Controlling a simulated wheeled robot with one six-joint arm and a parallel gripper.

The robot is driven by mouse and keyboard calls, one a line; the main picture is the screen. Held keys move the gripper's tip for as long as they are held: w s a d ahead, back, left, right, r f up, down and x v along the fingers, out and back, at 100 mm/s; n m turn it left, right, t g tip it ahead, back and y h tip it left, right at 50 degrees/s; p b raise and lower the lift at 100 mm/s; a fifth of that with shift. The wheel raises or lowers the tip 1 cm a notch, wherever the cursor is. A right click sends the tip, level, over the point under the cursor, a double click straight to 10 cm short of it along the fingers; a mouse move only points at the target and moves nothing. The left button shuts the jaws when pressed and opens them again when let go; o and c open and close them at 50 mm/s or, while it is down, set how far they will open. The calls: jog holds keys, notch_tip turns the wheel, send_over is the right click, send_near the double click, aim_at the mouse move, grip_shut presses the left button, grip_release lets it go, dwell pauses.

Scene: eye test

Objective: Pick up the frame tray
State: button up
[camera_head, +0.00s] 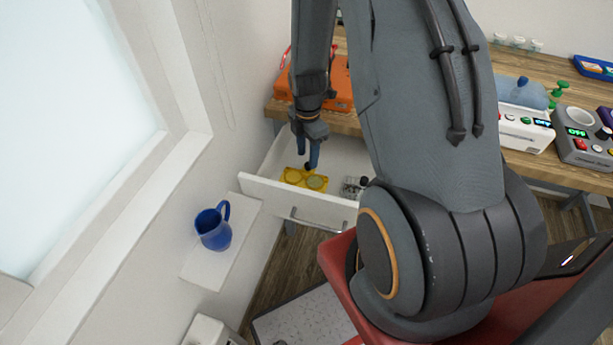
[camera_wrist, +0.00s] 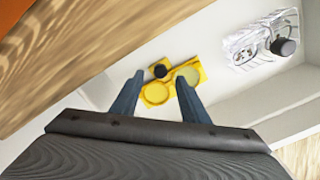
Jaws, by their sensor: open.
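The frame tray (camera_head: 291,175) is yellow with round recesses and lies in the open white drawer. In the wrist view the frame tray (camera_wrist: 200,73) lies ahead of my fingertips, with a small black round thing (camera_wrist: 160,70) at its left part. My gripper (camera_head: 308,160) points down into the drawer, above the tray. In the wrist view my gripper (camera_wrist: 158,92) is open, its two blue fingers apart with part of the tray showing between them. I cannot tell how far above the tray the fingertips are. The gripper body hides the nearer part of the drawer.
The white drawer (camera_head: 270,194) is pulled out below the wooden table (camera_head: 348,124). A clear item with a black knob (camera_wrist: 284,46) lies right of the tray. A blue pitcher (camera_head: 213,230) stands on a white ledge at left. An orange case (camera_head: 342,88) sits on the table above the drawer.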

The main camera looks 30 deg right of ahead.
aim_at(308, 164)
jog(key=shift+d+f+p, duration=0.1)
jog(key=shift+f+p, duration=0.35)
jog(key=shift+f, duration=1.15)
grip_shut()
